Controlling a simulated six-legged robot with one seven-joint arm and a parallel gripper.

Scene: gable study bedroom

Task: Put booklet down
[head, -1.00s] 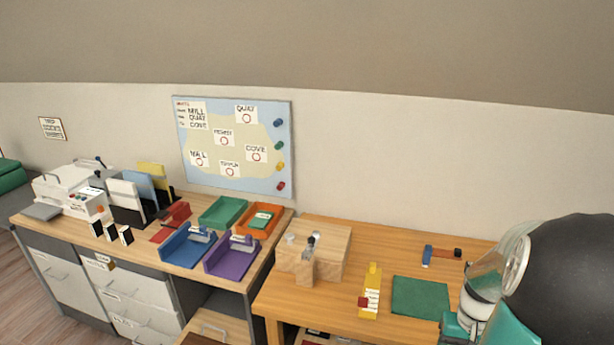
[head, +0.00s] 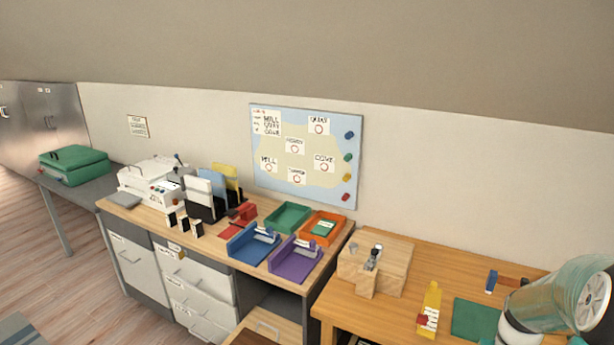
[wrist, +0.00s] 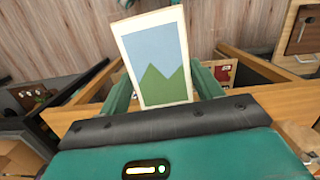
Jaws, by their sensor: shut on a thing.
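The booklet (wrist: 157,62) shows in the wrist view as a pale-edged rectangle with a blue and green mountain picture on its cover. My gripper (wrist: 163,88) is shut on it, with teal fingers on both sides of its lower part. The booklet's lower edge is hidden behind the dark front of my gripper. In the head view neither booklet nor gripper tips are seen; only part of my arm shows at the lower right.
In the head view a wooden desk (head: 458,262) carries a wooden block (head: 392,262), a yellow item (head: 430,308) and a green mat (head: 478,318). The left counter holds blue (head: 240,248), purple (head: 283,270), green (head: 278,220) and orange (head: 310,235) trays. Open wooden compartments (wrist: 75,115) lie below in the wrist view.

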